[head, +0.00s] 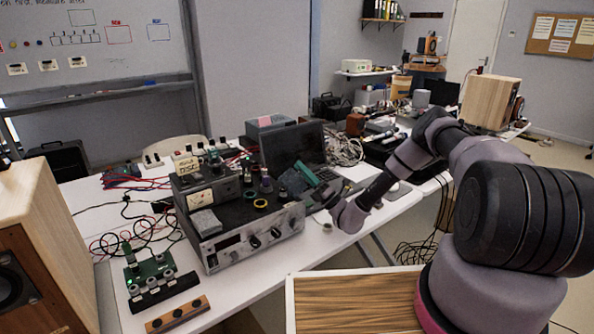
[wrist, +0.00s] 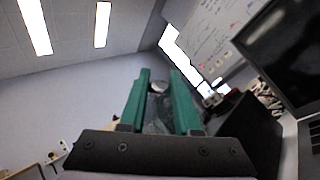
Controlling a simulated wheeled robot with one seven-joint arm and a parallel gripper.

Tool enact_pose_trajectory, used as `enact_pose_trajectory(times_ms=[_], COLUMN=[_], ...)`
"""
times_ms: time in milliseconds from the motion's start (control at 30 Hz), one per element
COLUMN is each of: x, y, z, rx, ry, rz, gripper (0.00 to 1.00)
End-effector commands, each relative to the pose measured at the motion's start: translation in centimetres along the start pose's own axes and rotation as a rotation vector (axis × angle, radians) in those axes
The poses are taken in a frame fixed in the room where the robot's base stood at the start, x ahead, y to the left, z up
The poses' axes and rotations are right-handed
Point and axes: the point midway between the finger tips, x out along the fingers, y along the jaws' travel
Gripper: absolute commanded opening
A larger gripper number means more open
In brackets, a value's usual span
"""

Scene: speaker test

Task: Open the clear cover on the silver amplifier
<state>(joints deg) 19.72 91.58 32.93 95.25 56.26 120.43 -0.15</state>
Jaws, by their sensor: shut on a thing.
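The silver amplifier (head: 248,240) stands on the white bench, its front panel with dark knobs facing me. A see-through, dark-tinted panel (head: 291,183), which looks like the clear cover, is tilted up above the amplifier's right end. My gripper (head: 301,170) reaches in from the right with its green fingers at this panel. In the wrist view my gripper (wrist: 160,80) has a faint clear thing (wrist: 157,112) between its fingers, so it is shut on the cover. The cover's far edge and hinge are hard to make out.
A meter box (head: 208,190), tape rolls and small bottles crowd the amplifier's top. A laptop (head: 292,147) stands behind. A green circuit board (head: 150,268) and a wooden strip (head: 178,314) lie at front left, beside a wooden speaker (head: 45,250).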

Motion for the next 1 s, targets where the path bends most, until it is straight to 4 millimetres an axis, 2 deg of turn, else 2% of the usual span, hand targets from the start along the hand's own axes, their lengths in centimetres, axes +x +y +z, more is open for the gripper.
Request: enact_pose_trajectory(times_ms=[400,933,967,1000], x=[-1.08,-1.16,-1.16,-1.16], y=[-1.04,-1.14,-1.14,-1.14], z=[0.74,0.83,0.83,0.83], rx=[0.123,0.136,0.136,0.136], ry=[-0.122,-0.135,-0.135,-0.135], rz=[-0.001,0.000,0.000,0.000], gripper=[0.00,0.00,0.42,0.58])
